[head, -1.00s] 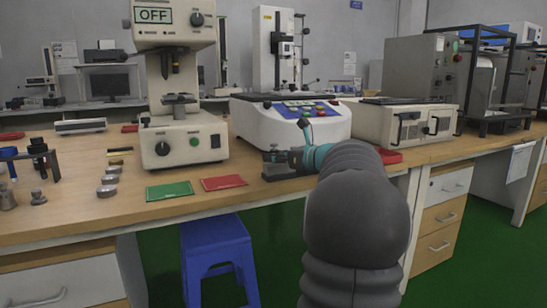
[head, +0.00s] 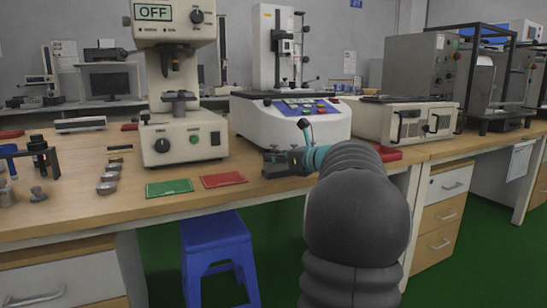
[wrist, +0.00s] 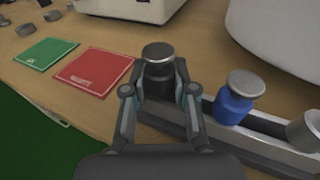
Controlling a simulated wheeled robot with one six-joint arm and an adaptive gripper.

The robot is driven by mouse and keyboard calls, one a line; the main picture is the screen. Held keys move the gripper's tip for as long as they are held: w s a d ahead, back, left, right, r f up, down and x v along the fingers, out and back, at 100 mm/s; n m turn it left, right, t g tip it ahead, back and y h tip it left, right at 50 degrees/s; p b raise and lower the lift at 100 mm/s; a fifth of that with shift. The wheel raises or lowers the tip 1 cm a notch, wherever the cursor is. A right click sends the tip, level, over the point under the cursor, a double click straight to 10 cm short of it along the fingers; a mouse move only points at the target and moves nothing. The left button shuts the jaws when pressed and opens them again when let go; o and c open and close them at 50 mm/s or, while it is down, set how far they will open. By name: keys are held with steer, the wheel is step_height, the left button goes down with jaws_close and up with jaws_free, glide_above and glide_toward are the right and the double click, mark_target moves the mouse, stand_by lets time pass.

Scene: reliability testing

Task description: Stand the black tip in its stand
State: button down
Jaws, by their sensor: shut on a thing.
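My gripper (wrist: 156,85) is shut on the black tip (wrist: 158,71), a dark cylinder with a silver round top, which looks upright in the wrist view. The tip is at the left end of a grey rail-like stand (wrist: 262,150). A blue tip (wrist: 236,104) and a grey-topped tip (wrist: 306,131) stand along it to the right. The fingers hide the black tip's lower part, so I cannot tell whether it is seated or just above the stand. In the head view, my gripper (head: 284,160) is low over the bench by the stand.
A red card (wrist: 92,72) and a green card (wrist: 46,52) lie left of the stand. A white machine (head: 290,120) stands behind it, and a tester marked OFF (head: 180,140) stands at left. The bench front edge is close.

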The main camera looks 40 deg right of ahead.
steer(key=shift+f, duration=0.9)
steer(key=c, duration=0.8)
jaws_free()
steer(key=shift+c, duration=0.2)
steer(key=shift+s, duration=0.1)
steer(key=r+v, duration=0.1)
steer(key=v, duration=1.1)
steer(key=shift+r, duration=0.25)
